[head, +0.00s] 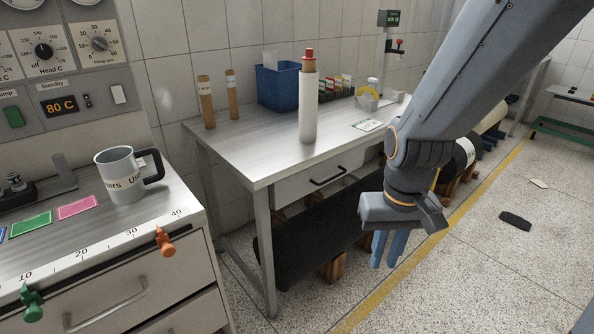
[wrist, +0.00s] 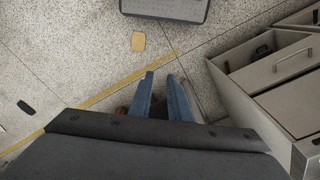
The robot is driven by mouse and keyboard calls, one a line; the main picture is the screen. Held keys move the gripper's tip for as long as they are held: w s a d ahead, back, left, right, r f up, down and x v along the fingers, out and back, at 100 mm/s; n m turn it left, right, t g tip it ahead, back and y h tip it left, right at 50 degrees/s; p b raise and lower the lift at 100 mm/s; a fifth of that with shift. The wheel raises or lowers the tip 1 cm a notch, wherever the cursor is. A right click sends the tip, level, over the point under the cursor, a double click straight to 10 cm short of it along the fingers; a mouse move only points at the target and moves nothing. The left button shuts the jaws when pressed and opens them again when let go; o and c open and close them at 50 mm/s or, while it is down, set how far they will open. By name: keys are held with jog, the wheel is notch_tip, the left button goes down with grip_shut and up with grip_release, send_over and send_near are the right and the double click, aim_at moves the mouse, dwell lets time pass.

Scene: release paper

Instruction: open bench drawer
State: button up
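The bench (head: 240,155) has a metal top and stands against the tiled wall. Its drawer (head: 300,188) is a light grey front under the top, and it looks closed. A black bar handle (head: 328,177) sits on the drawer front. My gripper (head: 388,262) hangs in front of the bench, to the right of and lower than the handle, apart from it. Its two blue fingers point down with a gap between them and nothing held. The wrist view also shows the open fingers (wrist: 162,76) above the floor.
A nearer counter (head: 180,195) at left holds a mug (head: 127,175) and has drawers with a metal handle (head: 105,305). A white cylinder (head: 308,108) and blue bin (head: 282,85) stand on the bench. Dark rolls lie beneath it. Floor at right is mostly clear, with a dark flat piece (head: 515,221).

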jog(key=w+d+f+m+t+b, duration=0.1)
jog(key=w+f+m+t+b, duration=0.15)
jog(key=w, duration=0.55)
jog(key=w+d+f+m+t+b, duration=0.1)
jog(key=w+f+t+b, duration=0.2)
jog(key=w, duration=0.5)
jog(key=m+t+y+b, duration=0.4)
jog(key=m+t+b, duration=0.5)
jog(key=m+b, duration=0.2)
send_near(335, 177)
jog(key=f+x, duration=0.1)
jog(key=x, duration=0.3)
jog(key=shift+n, duration=0.25)
jog(key=shift+r+b+x, duration=0.15)
jog(key=shift+x, duration=1.45)
jog(key=shift+r+b+x, duration=0.15)
jog(key=shift+r+x, duration=0.05)
jog(key=shift+x, duration=1.4)
jog(key=shift+a, duration=0.15)
grip_shut()
